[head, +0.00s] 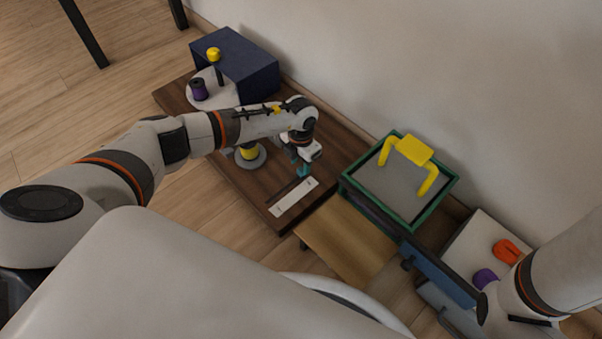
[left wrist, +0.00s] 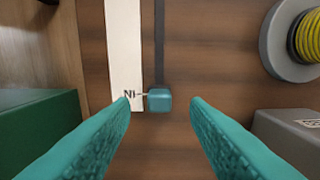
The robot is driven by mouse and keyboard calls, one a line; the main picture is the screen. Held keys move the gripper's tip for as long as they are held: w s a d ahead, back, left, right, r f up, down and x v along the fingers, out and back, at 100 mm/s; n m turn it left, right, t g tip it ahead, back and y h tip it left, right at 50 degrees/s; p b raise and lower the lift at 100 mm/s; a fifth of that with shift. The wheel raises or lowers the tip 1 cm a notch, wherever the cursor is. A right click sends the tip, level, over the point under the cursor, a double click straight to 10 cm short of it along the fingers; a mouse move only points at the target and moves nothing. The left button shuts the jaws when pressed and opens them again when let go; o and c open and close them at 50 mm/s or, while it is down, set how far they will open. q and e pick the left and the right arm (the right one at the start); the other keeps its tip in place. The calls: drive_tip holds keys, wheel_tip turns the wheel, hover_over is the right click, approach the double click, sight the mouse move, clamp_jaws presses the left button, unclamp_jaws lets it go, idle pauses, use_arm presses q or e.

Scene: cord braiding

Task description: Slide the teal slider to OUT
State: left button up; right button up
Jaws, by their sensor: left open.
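The teal slider (left wrist: 159,100) is a small block at the end of a dark slot (left wrist: 159,40) in the brown board. It sits beside the IN mark on a white label strip (left wrist: 124,50), which also shows in the head view (head: 293,197). My left gripper (left wrist: 160,104) is open, with one teal finger on each side of the slider and visible gaps to it. In the head view my left gripper (head: 303,170) is low over the board by the strip, and I cannot make out the slider there. An OUT mark is not visible. My right gripper is not visible.
A yellow spool on a grey base (head: 249,154) stands left of my left gripper. A green-rimmed box (head: 347,183) with a yellow handle (head: 413,150) is to the right. A dark blue box (head: 250,62) and purple spool (head: 199,90) are at the back left.

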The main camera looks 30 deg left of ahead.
sight(301, 169)
use_arm(q)
drive_tip(key=shift+f+b, duration=0.7)
drive_tip(key=shift+f, duration=0.8)
clamp_jaws()
